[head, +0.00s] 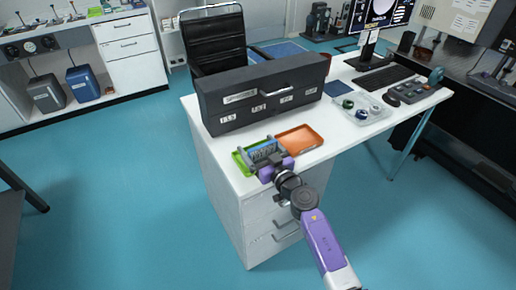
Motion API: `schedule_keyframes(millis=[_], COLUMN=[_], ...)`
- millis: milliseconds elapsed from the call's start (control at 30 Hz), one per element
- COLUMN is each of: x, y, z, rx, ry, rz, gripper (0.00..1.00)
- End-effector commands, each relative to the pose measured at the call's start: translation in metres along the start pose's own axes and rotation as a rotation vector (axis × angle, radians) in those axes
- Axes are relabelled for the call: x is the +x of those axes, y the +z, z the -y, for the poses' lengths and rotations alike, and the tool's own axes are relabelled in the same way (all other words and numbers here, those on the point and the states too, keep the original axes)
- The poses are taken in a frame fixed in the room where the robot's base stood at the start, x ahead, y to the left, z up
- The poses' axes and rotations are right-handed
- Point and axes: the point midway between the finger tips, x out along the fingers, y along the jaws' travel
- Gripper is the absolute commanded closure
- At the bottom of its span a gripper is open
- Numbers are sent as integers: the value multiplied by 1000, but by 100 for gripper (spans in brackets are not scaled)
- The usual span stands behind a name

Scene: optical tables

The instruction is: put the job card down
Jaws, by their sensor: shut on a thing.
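My gripper (262,153) is over the near left part of the white desk, above the green tray (238,161). It is shut on a small flat blue thing, seemingly the job card (262,148), which shows between the grey fingers. The fingers and the purple gripper body hide part of the card and much of the green tray. I cannot tell whether the card touches the tray. An orange tray (300,140) lies just right of the gripper and looks empty.
A long dark drawer box (262,97) stands close behind the trays. Farther right on the desk (337,128) are a dark blue flat pad (337,88), a clear tray (362,121) with several small round items, a keyboard (382,79) and a control box (418,92). A black chair (212,45) stands behind.

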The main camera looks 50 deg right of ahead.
Motion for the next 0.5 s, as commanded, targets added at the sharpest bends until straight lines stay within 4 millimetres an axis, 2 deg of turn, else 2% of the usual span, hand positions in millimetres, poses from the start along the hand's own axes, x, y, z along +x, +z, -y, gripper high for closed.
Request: schedule_keyframes(millis=[67,100,133,500], x=[0,0,0,-3], y=[3,4,3,-1], z=[0,0,0,0], rx=[0,0,0,1], ry=[0,0,0,1], rz=[0,0,0,1], gripper=[49,8,2,0])
